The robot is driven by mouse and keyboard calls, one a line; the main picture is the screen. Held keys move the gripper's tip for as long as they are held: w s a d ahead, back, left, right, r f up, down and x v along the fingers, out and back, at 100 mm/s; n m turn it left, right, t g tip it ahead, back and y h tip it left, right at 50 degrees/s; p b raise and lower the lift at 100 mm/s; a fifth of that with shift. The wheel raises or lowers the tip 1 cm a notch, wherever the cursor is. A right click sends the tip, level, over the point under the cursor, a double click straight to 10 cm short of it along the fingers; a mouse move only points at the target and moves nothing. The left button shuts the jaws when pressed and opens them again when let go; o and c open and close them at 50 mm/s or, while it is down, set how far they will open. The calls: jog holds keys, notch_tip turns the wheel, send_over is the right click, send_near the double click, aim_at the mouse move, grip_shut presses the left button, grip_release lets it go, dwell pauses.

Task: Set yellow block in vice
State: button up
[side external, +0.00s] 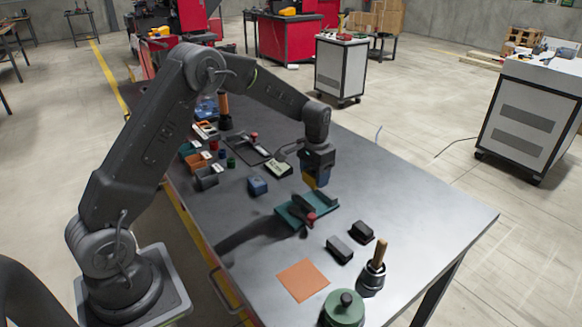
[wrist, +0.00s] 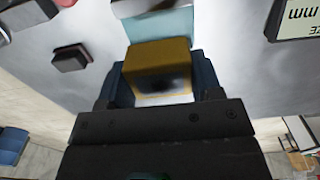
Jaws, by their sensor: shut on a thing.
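The yellow block (side external: 310,183) is held between the blue fingers of my gripper (side external: 318,177), above the table. In the wrist view the block (wrist: 158,60) fills the space between the fingertips (wrist: 160,85), and my gripper is shut on it. The vice (side external: 325,203) has a teal base, a dark jaw and a red knob, and lies on the table just below and in front of my gripper. A teal surface, probably the vice base (wrist: 165,25), shows beyond the block in the wrist view. The gap between block and vice is hard to judge.
Two black blocks (side external: 340,249) (side external: 361,232), a wooden-handled tool (side external: 376,268), a green round part (side external: 344,308) and an orange square (side external: 302,280) lie on the near side. A blue box (side external: 257,186) and several small bins stand left. The table's right side is clear.

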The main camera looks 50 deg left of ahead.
jog(key=shift+w+d, duration=0.1)
jog(key=shift+d, duration=0.05)
jog(key=shift+f, duration=0.1)
send_over(314, 203)
jog(key=shift+f, duration=2.3)
jog(key=o, duration=1.1)
jog(key=shift+o, duration=0.2)
notch_tip(314, 203, up, 14)
jog(key=shift+f, duration=0.1)
